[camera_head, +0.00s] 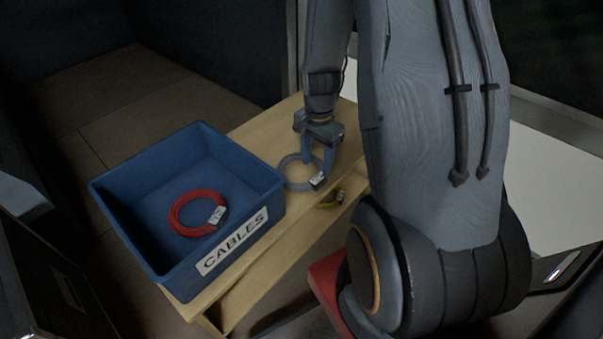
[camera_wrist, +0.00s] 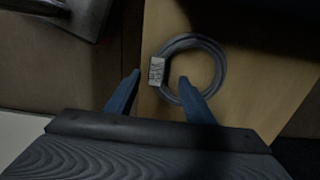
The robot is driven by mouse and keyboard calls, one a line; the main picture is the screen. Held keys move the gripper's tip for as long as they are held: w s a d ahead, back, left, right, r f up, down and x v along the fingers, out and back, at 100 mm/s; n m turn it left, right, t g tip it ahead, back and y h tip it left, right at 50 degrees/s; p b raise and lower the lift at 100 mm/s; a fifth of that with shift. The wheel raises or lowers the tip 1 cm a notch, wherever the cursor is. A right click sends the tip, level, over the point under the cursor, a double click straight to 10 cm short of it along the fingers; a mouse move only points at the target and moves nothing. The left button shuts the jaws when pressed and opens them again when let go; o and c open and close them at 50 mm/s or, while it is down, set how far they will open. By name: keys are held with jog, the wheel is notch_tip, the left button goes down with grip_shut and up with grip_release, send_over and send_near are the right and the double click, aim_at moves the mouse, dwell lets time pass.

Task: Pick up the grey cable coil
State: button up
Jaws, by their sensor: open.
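The grey cable coil (camera_head: 291,184) lies on the wooden table to the right of the blue bin. A white label tag is on its ring, and it also shows in the wrist view (camera_wrist: 219,64). My gripper (camera_head: 318,170) is over the coil's right side, near the tag. In the wrist view my gripper (camera_wrist: 160,80) has its two blue fingers apart, with the tag side of the coil showing between their tips. The right finger overlaps the ring in the picture; I cannot tell whether it touches. Nothing is held.
A blue bin (camera_head: 125,235) labelled CABLES stands on the wooden table (camera_head: 262,130) and holds a red cable coil (camera_head: 177,215). Bare table shows behind the grey coil.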

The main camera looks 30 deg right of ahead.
aim_at(318, 178)
jog(key=f, duration=0.3)
jog(key=f+b, duration=0.1)
jog(key=f, duration=0.1)
jog(key=shift+s+d+f, duration=0.25)
jog(key=shift+f, duration=0.1)
jog(key=shift+c, duration=0.3)
grip_shut()
jog(key=shift+r, duration=0.15)
notch_tip(318, 178, up, 10)
jog(key=p, duration=0.2)
